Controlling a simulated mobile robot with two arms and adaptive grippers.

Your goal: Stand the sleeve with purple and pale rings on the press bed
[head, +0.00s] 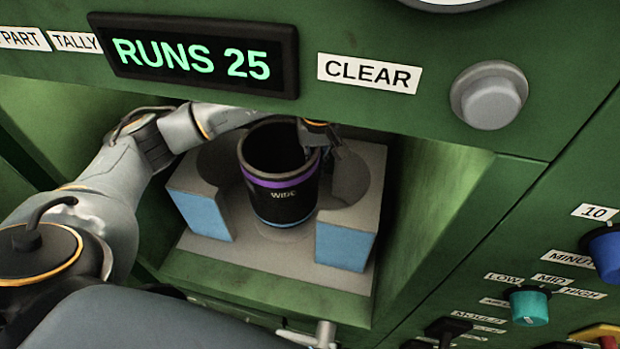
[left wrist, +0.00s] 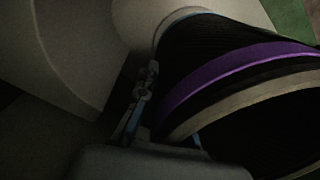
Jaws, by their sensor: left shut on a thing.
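The sleeve (head: 281,200) is a black open cup shape marked WIDE, with a purple ring below its pale grey rim and a pale blue ring near its foot. It is roughly upright in the head view, mouth up, over the grey press bed (head: 275,262) in the recess. I cannot tell whether its foot touches the bed. My left gripper (head: 322,138) is shut on the sleeve's wall at the far right of its rim, mostly hidden. In the left wrist view the sleeve (left wrist: 205,80) lies against the finger, its purple and pale bands clear. My right gripper is not in view.
Grey blocks with blue front faces, left (head: 203,212) and right (head: 343,243), flank the sleeve closely. The green recess wall (head: 440,210) stands to the right. Above hang the RUNS 25 display (head: 195,58) and a grey CLEAR button (head: 490,98). Knobs, including a teal one (head: 530,306), are at lower right.

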